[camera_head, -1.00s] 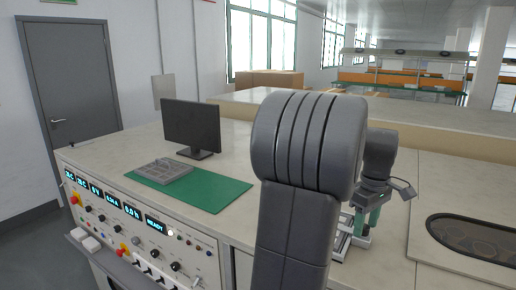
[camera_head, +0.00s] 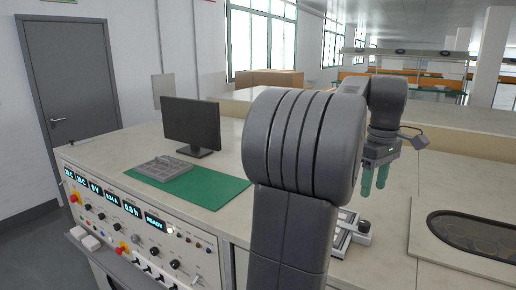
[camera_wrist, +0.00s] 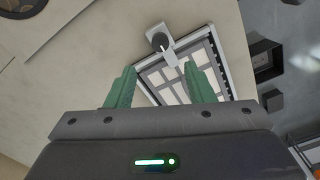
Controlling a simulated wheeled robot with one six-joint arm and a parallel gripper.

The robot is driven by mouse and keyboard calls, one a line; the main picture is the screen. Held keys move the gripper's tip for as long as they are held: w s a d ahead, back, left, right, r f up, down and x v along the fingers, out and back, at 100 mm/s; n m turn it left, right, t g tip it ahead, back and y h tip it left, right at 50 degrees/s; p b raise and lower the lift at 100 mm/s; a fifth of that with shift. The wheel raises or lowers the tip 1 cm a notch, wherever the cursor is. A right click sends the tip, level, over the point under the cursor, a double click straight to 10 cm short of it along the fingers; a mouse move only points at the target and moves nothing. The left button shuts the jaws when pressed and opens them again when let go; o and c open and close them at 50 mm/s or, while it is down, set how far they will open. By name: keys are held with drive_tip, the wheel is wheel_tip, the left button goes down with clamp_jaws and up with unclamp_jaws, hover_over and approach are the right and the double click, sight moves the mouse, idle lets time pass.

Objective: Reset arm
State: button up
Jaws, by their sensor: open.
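My gripper (camera_head: 374,180) hangs above the right part of the bench, its green fingers pointing down. It also shows in the wrist view (camera_wrist: 160,88), with the two green fingers apart and nothing between them. Below it is a metal frame fixture (camera_wrist: 178,78) with a pale grid inside and a round dark knob on a bracket at one end.
A monitor (camera_head: 191,124), a grey compartment tray (camera_head: 163,168) and a green mat (camera_head: 212,190) are on the bench at left. A control panel (camera_head: 130,215) faces front. A dark oval recessed plate (camera_head: 475,232) is at right. Bench top between is bare.

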sight(364, 224)
wheel_tip(364, 224, down, 10)
drive_tip(key=shift+f+p, duration=0.1)
drive_tip(key=shift+p, duration=0.45)
drive_tip(key=shift+f, duration=0.4)
drive_tip(key=m, duration=0.5)
drive_tip(key=m+b, duration=0.1)
drive_tip(key=m, duration=0.3)
drive_tip(key=shift+a+m, duration=0.1)
drive_tip(key=shift+m, duration=0.2)
drive_tip(key=m+b, duration=0.3)
drive_tip(key=m, duration=0.3)
drive_tip(key=shift+a+m+b, duration=0.1)
drive_tip(key=shift+m+b, duration=0.55)
drive_tip(key=shift+m, duration=0.45)
drive_tip(key=shift+a+r, duration=0.1)
drive_tip(key=shift+r, duration=0.1)
